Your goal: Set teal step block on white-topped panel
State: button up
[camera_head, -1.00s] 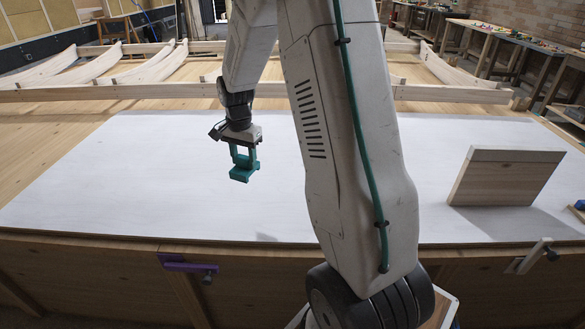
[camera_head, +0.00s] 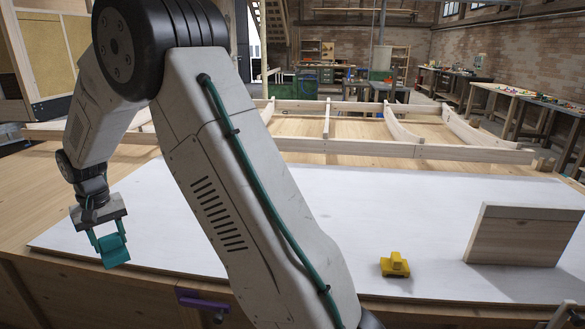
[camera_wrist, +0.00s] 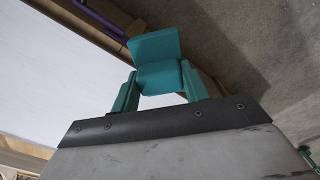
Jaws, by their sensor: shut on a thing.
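The teal step block (camera_head: 115,254) is held between the teal fingers of my gripper (camera_head: 107,240). My gripper is shut on it at the left of the head view. In the wrist view the block (camera_wrist: 156,46) shows its stepped shape between the fingertips (camera_wrist: 160,78). The white-topped panel (camera_head: 380,215) lies flat on a wooden bench, partly hidden by my arm. In the wrist view the panel (camera_wrist: 55,75) is at the left. There the block appears across the bench's wooden edge and the floor; its height above them is hard to tell.
A yellow block (camera_head: 395,265) sits on the panel right of my arm. A wooden board (camera_head: 525,236) stands upright at the panel's right. A purple clamp (camera_head: 203,301) is on the bench's front edge. A timber frame (camera_head: 400,148) lies behind. The panel's middle is clear.

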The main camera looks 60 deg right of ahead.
aim_at(536, 206)
jog(key=u, duration=0.15)
jog(key=k, duration=0.95)
jog(key=z, duration=1.85)
jog(key=i, duration=0.5)
jog(key=z, duration=0.05)
